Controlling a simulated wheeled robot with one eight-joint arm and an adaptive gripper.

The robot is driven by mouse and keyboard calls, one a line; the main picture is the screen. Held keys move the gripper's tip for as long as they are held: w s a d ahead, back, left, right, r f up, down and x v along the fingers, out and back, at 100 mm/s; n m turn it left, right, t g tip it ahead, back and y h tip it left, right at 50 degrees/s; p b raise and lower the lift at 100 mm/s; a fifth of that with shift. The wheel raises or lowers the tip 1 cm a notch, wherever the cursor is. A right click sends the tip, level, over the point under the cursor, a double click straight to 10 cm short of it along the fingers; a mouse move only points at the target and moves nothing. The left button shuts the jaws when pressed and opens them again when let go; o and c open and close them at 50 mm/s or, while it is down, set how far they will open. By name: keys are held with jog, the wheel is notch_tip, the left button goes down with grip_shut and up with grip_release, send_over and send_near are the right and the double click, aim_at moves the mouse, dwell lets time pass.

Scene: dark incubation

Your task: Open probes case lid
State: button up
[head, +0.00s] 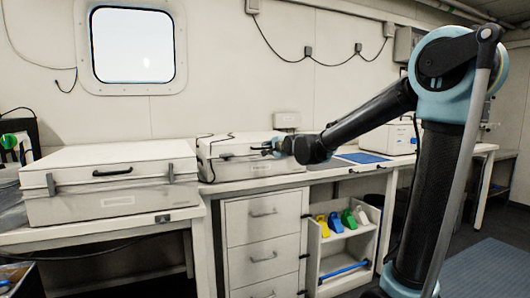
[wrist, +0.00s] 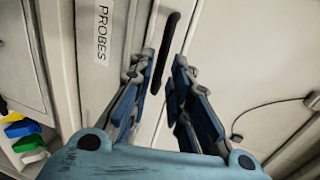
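The probes case (head: 225,170) is a white box with a pale lid (head: 228,144), standing shut on the counter at the middle. In the wrist view its "PROBES" label (wrist: 103,33) shows at the upper left, beside the lid's black bar handle (wrist: 172,32). My gripper (head: 268,149) is at the front of this case, reaching in from the right. In the wrist view my gripper (wrist: 162,68) is open, with its blue-padded fingers apart on either side of the handle. I cannot tell whether a finger touches the handle.
A larger shut white case (head: 75,204) stands on the bench at the left. Drawers (head: 263,235) lie below the counter. An open shelf with colored items (head: 335,222) is at their right. A blue mat (head: 363,157) lies right of the probes case.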

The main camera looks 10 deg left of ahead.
aim_at(249, 143)
jog(key=shift+x, duration=2.4)
grip_shut()
